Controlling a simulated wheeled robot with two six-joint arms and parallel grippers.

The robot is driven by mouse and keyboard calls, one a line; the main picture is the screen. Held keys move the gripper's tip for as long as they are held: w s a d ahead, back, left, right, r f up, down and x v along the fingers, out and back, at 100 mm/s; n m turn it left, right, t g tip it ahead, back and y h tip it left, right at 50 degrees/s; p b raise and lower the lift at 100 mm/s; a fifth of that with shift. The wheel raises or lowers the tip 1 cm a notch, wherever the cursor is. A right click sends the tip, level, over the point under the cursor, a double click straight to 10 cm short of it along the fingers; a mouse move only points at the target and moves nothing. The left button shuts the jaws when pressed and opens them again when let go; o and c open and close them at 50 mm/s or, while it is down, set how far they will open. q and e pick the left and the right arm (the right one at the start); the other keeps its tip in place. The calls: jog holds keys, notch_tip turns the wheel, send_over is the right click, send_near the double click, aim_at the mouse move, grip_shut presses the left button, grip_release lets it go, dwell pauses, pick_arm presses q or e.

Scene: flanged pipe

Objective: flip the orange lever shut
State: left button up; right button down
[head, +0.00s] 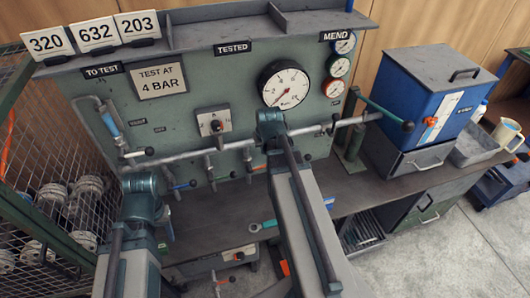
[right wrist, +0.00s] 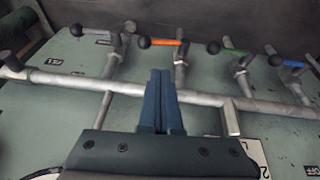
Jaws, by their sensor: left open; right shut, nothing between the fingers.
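The orange lever (right wrist: 165,42) shows in the right wrist view near the top middle. It has a black ball knob at its left end and lies crosswise to its grey pipe stub. My right gripper (right wrist: 162,73) is shut and empty; its blue fingertips appear just below the lever in the picture, with a visible gap.
A grey horizontal pipe (right wrist: 70,82) crosses below the levers. A blue box (head: 420,90) stands on the bench at right.

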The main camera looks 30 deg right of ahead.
aim_at(266, 166)
jog(key=b+x, duration=1.1)
jog(key=x, duration=0.2)
jog(key=shift+s+b, duration=0.25)
jog(key=shift+b, duration=0.05)
jog(key=shift+d, duration=0.1)
jog(key=shift+d+f+b, duration=0.3)
jog(key=shift+f+b, duration=0.65)
jog(key=shift+s, duration=0.25)
